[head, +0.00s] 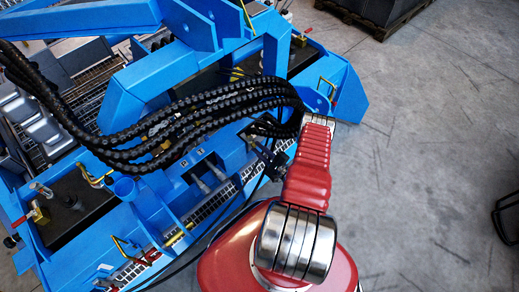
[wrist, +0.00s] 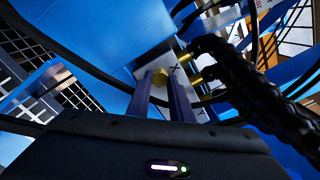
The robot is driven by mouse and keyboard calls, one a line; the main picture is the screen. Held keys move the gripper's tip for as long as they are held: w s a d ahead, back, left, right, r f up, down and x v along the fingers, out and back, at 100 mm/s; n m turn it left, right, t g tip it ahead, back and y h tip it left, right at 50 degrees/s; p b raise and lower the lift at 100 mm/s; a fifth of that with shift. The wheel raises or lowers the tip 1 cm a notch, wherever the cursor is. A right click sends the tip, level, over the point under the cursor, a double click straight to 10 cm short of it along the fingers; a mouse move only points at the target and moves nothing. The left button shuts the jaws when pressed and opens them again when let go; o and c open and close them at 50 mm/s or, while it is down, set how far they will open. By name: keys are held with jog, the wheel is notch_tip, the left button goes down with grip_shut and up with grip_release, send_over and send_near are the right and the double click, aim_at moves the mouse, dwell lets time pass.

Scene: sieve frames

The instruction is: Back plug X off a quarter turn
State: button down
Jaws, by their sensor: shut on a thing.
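In the wrist view, plug X (wrist: 160,76) is a small brass-coloured fitting on a pale plate (wrist: 148,62) marked X. My gripper (wrist: 163,86) has its two dark fingers on either side of the plug, shut on it. The fingers hide part of the plug, and its turn angle cannot be read. The letter Y stands lower on the same plate. In the head view, my red arm reaches over the blue machine (head: 75,245), and plug X cannot be made out there.
Thick black ribbed hoses (head: 190,108) cross the machine beside my arm. In the wrist view, a black hose (wrist: 250,88) with brass ends runs close on the right of my fingers. Blue frame arms rise at the back. The concrete floor (head: 430,150) on the right is mostly clear.

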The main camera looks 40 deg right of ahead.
jog(key=shift+f+n, duration=0.1)
jog(key=shift+n, duration=0.8)
jog(key=shift+a, duration=0.1)
jog(key=c, duration=1.6)
grip_release()
jog(key=shift+s, duration=0.1)
jog(key=shift+s+d, duration=0.2)
jog(key=shift+s, duration=6.6)
